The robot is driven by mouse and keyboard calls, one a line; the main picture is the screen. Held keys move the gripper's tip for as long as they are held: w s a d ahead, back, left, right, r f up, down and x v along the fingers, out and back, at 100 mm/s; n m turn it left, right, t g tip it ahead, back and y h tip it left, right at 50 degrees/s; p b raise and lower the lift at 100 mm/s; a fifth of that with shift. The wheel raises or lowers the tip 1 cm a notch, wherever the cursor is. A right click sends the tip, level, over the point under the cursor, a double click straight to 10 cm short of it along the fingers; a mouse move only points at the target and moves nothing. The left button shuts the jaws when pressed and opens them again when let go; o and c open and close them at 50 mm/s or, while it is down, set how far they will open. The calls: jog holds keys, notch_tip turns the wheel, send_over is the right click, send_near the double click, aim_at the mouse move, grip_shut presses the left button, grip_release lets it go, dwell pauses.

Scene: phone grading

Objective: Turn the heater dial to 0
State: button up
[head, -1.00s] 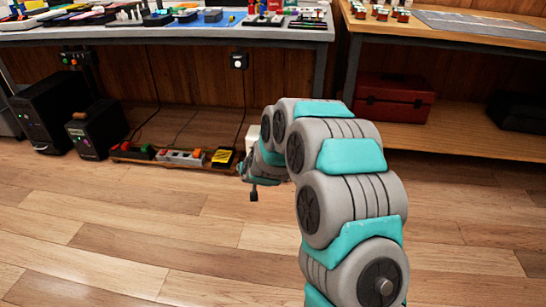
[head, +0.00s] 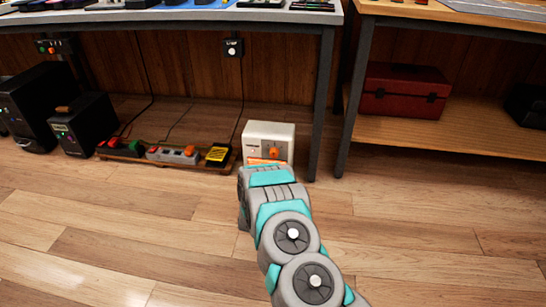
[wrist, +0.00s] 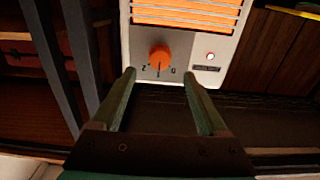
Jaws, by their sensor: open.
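The heater (head: 268,132) is a small white box on the floor under the workbench, with an orange grille low on its front, partly behind my arm. Its orange dial (head: 274,152) shows on the front. In the wrist view the heater (wrist: 222,50) appears turned over, with the dial (wrist: 160,55) near the middle and marks that look like 2, 1 and 0 below it. The dial's pointer setting is hard to read. My gripper (wrist: 158,76) is open, its two fingertips either side of the dial and just below it in that picture, apparently not touching it. The head view hides the gripper.
A small light (wrist: 210,56) and a dark label sit beside the dial. Power strips (head: 172,154) and a yellow-black box (head: 218,154) lie left of the heater. A bench leg (head: 322,100) stands close on its right. A red toolbox (head: 404,90) is on the right shelf.

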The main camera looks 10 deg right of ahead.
aim_at(274, 156)
jog(key=shift+b+x, duration=0.45)
jog(key=shift+x, duration=3.4)
jog(key=shift+c, duration=0.4)
grip_shut()
